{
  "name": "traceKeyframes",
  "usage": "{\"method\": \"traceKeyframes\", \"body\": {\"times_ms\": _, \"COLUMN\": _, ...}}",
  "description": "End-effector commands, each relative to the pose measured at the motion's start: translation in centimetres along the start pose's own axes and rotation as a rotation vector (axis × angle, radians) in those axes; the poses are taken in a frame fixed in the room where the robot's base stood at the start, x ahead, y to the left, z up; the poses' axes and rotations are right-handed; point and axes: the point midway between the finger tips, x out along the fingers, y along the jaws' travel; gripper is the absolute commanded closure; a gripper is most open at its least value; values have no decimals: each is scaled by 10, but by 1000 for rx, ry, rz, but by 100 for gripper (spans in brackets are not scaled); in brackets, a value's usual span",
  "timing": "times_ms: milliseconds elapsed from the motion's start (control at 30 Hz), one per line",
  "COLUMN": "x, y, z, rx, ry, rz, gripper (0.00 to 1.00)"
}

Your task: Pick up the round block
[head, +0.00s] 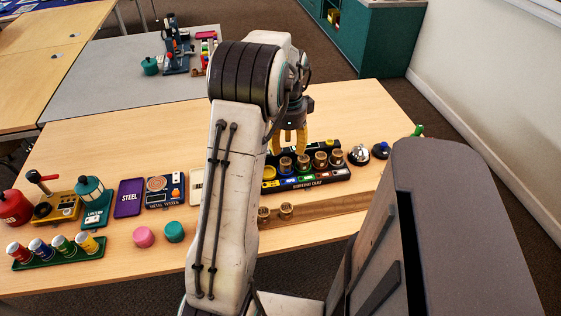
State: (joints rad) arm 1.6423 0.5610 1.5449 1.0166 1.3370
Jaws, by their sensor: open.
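A pink round block (143,237) and a teal round block (174,232) lie side by side on the wooden table (110,265), left of my arm. I cannot tell which one the task means. My gripper (290,146), with yellow fingers, is open above the black sorting tray (318,180), well to the right of both blocks. Several brass-and-dark round pieces (303,162) stand in the tray near the fingertips. I see nothing between the fingers, though the view is small. My arm hides part of the table and the tray's left end.
Two small brass pieces (287,210) sit on a wooden strip (325,210). A silver bell (359,155) stands right of the tray. At left are a rack of colored tubes (58,251), a lantern (93,203), a purple STEEL card (129,198) and a metal tester (166,190).

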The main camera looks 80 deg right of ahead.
Motion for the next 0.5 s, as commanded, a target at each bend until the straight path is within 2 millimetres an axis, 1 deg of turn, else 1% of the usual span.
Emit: {"method": "traceKeyframes", "body": {"times_ms": 500, "x": 0, "y": 5, "z": 1, "rx": 448, "ry": 0, "rz": 21, "gripper": 55}}
